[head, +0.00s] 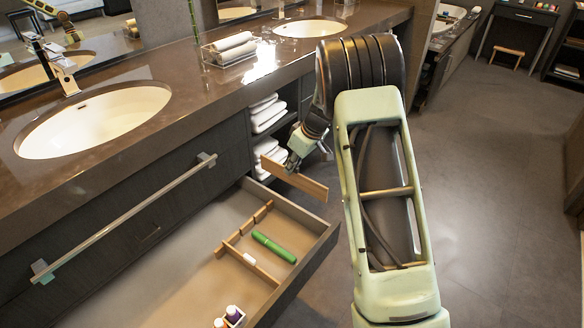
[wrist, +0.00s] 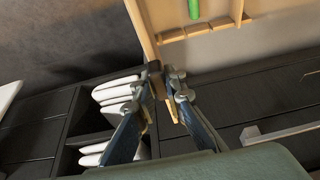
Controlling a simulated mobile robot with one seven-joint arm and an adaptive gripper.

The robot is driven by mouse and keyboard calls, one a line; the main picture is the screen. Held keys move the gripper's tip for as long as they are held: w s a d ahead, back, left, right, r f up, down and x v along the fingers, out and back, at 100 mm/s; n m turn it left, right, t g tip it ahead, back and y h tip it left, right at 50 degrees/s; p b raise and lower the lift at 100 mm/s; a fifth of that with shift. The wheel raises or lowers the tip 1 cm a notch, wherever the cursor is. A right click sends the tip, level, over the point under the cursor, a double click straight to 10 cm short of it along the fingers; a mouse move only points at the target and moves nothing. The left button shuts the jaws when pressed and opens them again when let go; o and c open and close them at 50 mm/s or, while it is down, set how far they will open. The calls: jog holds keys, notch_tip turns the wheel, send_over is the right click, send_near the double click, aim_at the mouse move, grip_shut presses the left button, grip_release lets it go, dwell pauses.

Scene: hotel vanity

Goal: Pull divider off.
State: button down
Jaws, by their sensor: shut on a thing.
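A flat wooden divider (head: 308,185) is held in my gripper (head: 289,166), above the far right corner of the open drawer (head: 322,240). In the wrist view the divider (wrist: 141,28) runs up from between the two fingers (wrist: 166,84), which are closed on its end. In the head view it looks apart from the drawer wall, though the exact gap is hard to judge. Other wooden divider pieces (head: 252,267) stay in the drawer, with short notched blocks along one strip.
A green tube (head: 274,247) and a small white item (head: 249,258) lie by the dividers. Small bottles (head: 233,315) stand near the drawer front. Folded towels (head: 267,112) fill the shelves behind my gripper. Open floor (head: 480,200) lies to the right.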

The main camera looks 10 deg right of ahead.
jog(key=shift+r+p, duration=0.45)
jog(key=shift+r, duration=0.65)
jog(key=shift+r, duration=0.2)
notch_tip(320, 180, up, 11)
jog(key=p, duration=0.6)
jog(key=shift+r, duration=0.2)
jog(key=shift+f, duration=0.15)
dwell(0.3)
